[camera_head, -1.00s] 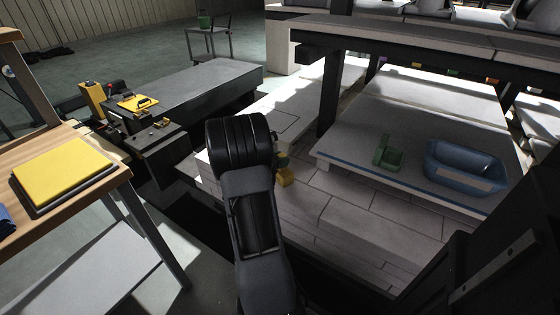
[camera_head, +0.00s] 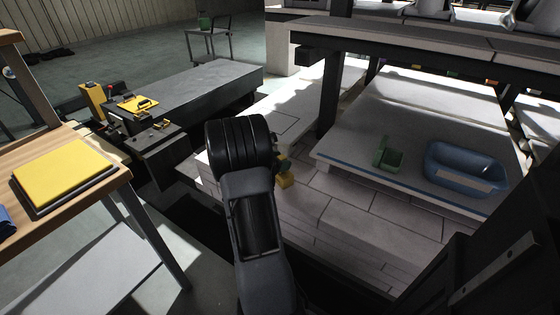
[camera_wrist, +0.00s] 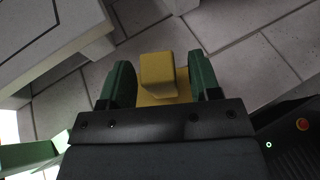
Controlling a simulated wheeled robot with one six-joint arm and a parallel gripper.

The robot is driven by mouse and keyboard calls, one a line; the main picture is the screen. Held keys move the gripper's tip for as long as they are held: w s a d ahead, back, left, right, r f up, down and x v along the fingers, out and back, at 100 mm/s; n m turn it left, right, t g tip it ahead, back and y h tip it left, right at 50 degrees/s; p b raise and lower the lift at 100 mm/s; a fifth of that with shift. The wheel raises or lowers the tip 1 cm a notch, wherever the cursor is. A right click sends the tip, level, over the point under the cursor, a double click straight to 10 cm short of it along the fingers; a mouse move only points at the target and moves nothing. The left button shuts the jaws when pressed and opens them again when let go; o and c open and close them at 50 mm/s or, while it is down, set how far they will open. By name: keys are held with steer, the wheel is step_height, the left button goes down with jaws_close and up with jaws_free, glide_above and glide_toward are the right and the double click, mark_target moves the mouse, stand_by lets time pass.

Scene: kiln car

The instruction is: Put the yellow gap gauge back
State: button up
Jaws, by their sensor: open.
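The yellow gap gauge (camera_wrist: 157,73) shows in the wrist view as a yellow block with a wider yellow part below it, over the pale brick floor of the car. My gripper (camera_wrist: 162,68) is open, with one green finger on each side of the gauge. The left finger is very close to it and a small gap shows at the right finger. I cannot tell whether either touches. The gauge's lower end is hidden behind my dark gripper body. In the head view, the gauge (camera_head: 286,181) shows just right of my arm, which hides most of my gripper.
A pale raised slab (camera_head: 345,160) to the right holds a green holder (camera_head: 387,156) and a blue tub (camera_head: 462,172). A dark post (camera_head: 329,95) and overhead beam stand behind. A wooden table with a yellow pad (camera_head: 62,172) is at left. A grey bench (camera_head: 205,83) lies behind.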

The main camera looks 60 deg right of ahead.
steer(key=w+a+r+n+t+y+p, duration=0.1)
steer(key=w+a+r+n+t, duration=0.55)
steer(key=w+a+n, duration=0.3)
steer(key=w+a+r+n+t+y+p, duration=0.1)
steer(key=w+a+r+n+t, duration=0.4)
steer(key=w+a+n+t, duration=0.4)
steer(key=a+r+n+t+y, duration=0.1)
steer(key=a+n+y, duration=0.6)
steer(key=a+n, duration=0.75)
steer(key=s+a+f+n+g+y, duration=0.2)
steer(key=s+a+n+g+y, duration=0.15)
steer(key=s+a+n, duration=0.7)
steer(key=s+f+n+g, duration=0.2)
steer(key=s+n+g, duration=0.3)
steer(key=s+n, duration=0.4)
steer(key=n, duration=0.6)
steer(key=shift+d+f, duration=0.25)
steer(key=shift+f, duration=0.1)
steer(key=shift+r, duration=0.15)
